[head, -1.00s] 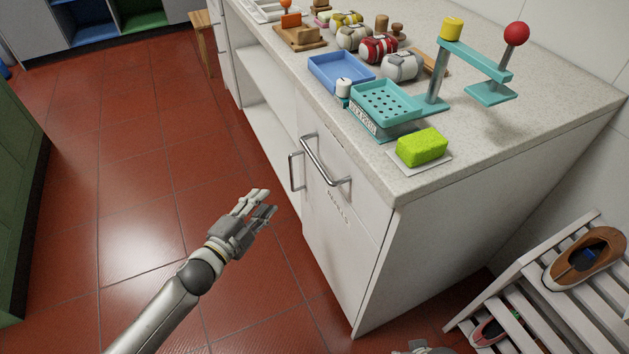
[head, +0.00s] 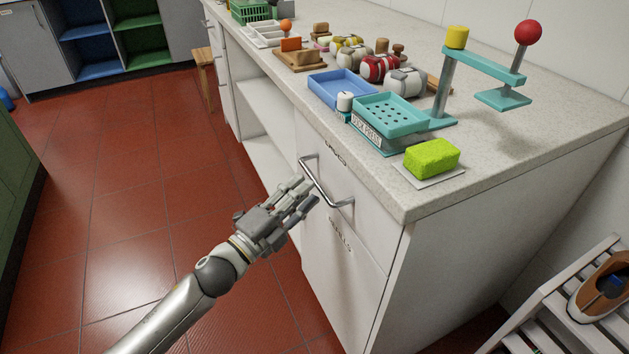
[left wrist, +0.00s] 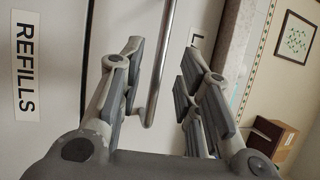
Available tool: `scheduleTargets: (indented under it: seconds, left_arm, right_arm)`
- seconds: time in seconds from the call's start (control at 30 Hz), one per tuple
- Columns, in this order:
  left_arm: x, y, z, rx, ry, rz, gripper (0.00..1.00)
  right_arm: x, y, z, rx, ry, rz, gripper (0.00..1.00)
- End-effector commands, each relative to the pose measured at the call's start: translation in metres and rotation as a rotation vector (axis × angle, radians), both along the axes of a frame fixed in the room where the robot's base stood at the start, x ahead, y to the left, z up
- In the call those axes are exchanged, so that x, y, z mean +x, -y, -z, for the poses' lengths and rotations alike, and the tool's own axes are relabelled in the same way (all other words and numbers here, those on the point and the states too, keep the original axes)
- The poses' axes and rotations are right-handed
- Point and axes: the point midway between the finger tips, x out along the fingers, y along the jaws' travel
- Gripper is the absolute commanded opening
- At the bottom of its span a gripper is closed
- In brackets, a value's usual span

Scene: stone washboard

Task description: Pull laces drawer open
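The laces drawer (head: 345,183) is the white upper front at the counter's near end, and it looks shut. Its metal bar handle (head: 328,191) stands out from the front. In the left wrist view, the handle (left wrist: 167,50) runs between my open fingers in the picture. A partly hidden label starting with "L" (left wrist: 194,34) shows beside it. My left gripper (head: 306,193) is open, with its fingertips close to the handle; I cannot tell if they touch it. It also shows in the left wrist view (left wrist: 162,62). My right gripper is not in view.
Below the drawer is a white front labelled REFILLS (head: 341,236). On the counter (head: 430,195) stand a teal tray (head: 390,113), a green sponge (head: 432,157) and a blue tray (head: 342,88). A slatted white rack (head: 545,300) stands at right. The red floor at left is clear.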

Motion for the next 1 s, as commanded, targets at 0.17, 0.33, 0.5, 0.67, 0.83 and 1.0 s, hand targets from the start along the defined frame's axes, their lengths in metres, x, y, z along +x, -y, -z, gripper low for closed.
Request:
scheduleTargets:
  seconds: [0.17,0.33,0.5,0.67,0.83,1.0]
  left_arm:
    - [0.020,0.016,-0.005,-0.001,0.000,0.001,0.32]
    - [0.032,0.024,-0.007,-0.001,-0.001,0.000,0.32]
    - [0.035,0.027,-0.007,-0.001,-0.002,0.000,0.32]
    - [0.035,0.027,-0.008,-0.001,-0.002,0.000,0.32]
    - [0.035,0.027,-0.008,-0.001,-0.002,0.000,0.16]
    - [0.035,0.027,-0.007,-0.001,-0.002,0.000,0.00]
  right_arm:
    - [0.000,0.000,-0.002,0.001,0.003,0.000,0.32]
    - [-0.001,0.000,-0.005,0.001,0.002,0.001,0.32]
    - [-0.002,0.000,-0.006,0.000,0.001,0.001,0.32]
    - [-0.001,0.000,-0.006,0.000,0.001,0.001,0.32]
    - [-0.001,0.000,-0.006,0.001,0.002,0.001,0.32]
    - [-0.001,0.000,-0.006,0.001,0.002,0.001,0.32]
